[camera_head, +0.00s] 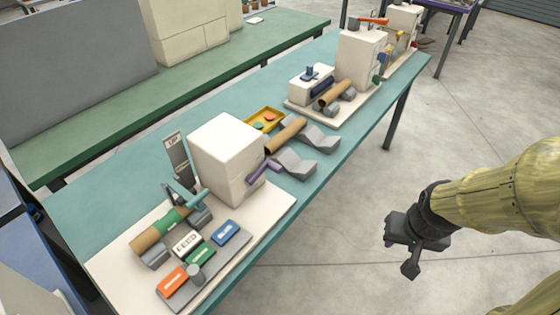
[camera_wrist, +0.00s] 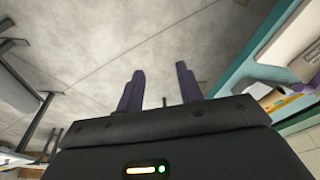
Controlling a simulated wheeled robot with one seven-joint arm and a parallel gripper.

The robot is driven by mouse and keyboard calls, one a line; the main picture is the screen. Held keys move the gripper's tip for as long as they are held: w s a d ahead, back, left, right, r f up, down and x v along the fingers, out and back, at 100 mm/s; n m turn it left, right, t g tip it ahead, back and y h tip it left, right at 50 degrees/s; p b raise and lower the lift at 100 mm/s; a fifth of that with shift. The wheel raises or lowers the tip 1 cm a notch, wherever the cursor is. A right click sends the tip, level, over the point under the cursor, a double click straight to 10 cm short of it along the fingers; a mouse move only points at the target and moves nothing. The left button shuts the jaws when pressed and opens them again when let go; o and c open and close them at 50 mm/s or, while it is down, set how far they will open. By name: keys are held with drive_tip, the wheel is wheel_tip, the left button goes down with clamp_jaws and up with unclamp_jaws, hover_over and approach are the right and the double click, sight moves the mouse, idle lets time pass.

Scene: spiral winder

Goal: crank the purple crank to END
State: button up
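The purple crank (camera_head: 264,172) sticks out of the right side of a cream box-shaped machine (camera_head: 228,150) on the teal table. Its handle points toward the table's front edge. I cannot read any END mark near it. My gripper (camera_head: 408,262) hangs over the floor to the right of the table, well apart from the crank. In the wrist view its two dark fingers (camera_wrist: 160,92) stand apart with nothing between them.
A panel with orange, white, green and blue labelled blocks (camera_head: 200,255) lies before the machine. Cardboard tubes (camera_head: 286,135) rest on grey cradles behind the crank. A yellow tray (camera_head: 264,118) and other cream machines (camera_head: 360,58) stand farther back. The floor (camera_head: 340,235) between table and gripper is clear.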

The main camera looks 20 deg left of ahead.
drive_tip(key=shift+o, duration=0.8)
drive_tip(key=shift+s, duration=0.1)
drive_tip(key=w+a+f+n+t+y, duration=0.1)
drive_tip(key=w+a+f+n+y, duration=0.1)
drive_tip(key=w+a+f+n, duration=0.3)
drive_tip(key=w+f+n+t+y, duration=0.1)
drive_tip(key=w+f+n+y, duration=0.1)
drive_tip(key=w+f, duration=0.4)
drive_tip(key=w+a+f+n+t+y+b, duration=0.15)
drive_tip(key=a+n+y, duration=0.25)
drive_tip(key=a+y, duration=0.4)
drive_tip(key=a+r+n+y, duration=0.1)
drive_tip(key=a+r+y, duration=0.3)
drive_tip(key=r, duration=0.1)
drive_tip(key=shift+w+t+y, duration=0.3)
drive_tip(key=shift+t, duration=0.15)
drive_tip(key=shift+a, duration=0.2)
